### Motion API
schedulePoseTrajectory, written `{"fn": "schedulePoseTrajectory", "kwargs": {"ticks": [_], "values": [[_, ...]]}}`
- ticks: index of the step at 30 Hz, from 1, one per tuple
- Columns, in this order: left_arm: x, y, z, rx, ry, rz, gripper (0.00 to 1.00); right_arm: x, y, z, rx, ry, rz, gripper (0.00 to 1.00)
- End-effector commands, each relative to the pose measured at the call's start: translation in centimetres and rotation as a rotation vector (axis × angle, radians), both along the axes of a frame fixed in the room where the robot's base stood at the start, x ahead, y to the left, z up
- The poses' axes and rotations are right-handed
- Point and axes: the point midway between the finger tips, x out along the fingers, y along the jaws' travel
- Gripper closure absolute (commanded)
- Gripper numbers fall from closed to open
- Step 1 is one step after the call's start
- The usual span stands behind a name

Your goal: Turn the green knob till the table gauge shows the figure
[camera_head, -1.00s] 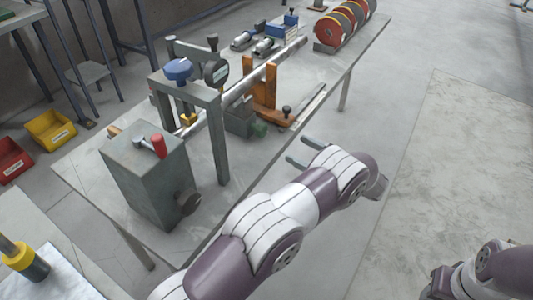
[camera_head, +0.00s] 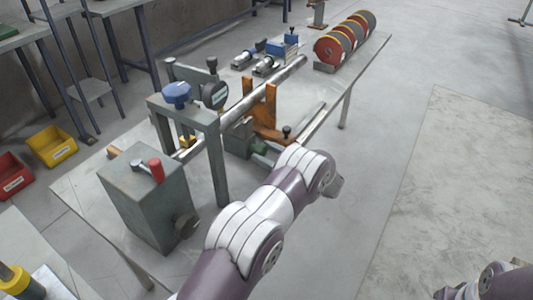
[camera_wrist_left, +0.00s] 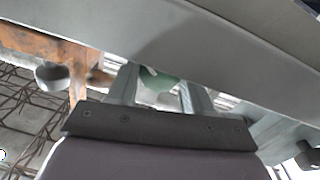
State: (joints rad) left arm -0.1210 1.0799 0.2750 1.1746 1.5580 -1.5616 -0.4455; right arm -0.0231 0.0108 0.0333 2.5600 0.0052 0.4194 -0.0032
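The green knob (camera_head: 261,147) is low at the side of the grey slide block, partly hidden behind my left arm. It also shows in the left wrist view (camera_wrist_left: 158,84), between and beyond my left gripper's two fingers. My left gripper (camera_wrist_left: 160,92) is open, its fingers apart with gaps visible beside the knob. In the head view, its fingertips (camera_head: 262,160) show only slightly beside the knob; contact cannot be told. A round dark gauge (camera_head: 215,95) sits by the grey frame; its figure is too small to read. My right arm is at the lower right edge, its gripper not clearly visible.
A steel auger shaft (camera_head: 250,97) runs along the bench through an orange bracket (camera_head: 263,103). A grey box with a red-handled lever (camera_head: 150,200) stands at the near end. Red discs (camera_head: 335,46) are at the far end. Floor right of the bench is clear.

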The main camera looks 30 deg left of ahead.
Motion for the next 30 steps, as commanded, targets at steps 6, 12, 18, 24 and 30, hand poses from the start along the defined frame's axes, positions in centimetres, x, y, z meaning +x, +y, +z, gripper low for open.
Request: {"fn": "schedulePoseTrajectory", "kwargs": {"ticks": [6,12,18,24,30], "values": [[0.0,0.0,0.0,0.0,0.001,0.0,0.85,0.0,0.0,0.0,0.0,0.0,0.0,0.57],[0.0,0.0,0.1,0.002,0.029,0.0,0.84,0.0,0.0,0.2,0.0,0.0,0.0,0.57],[0.0,-0.1,0.2,0.01,0.13,-0.001,0.84,0.0,0.0,0.8,0.0,0.0,0.0,0.57],[0.0,-0.1,0.2,0.024,0.301,-0.001,0.84,0.0,0.0,1.5,0.0,0.0,0.0,0.57],[0.1,-0.1,0.2,0.039,0.49,-0.001,0.84,0.0,0.0,2.2,0.0,0.0,0.0,0.57]]}}
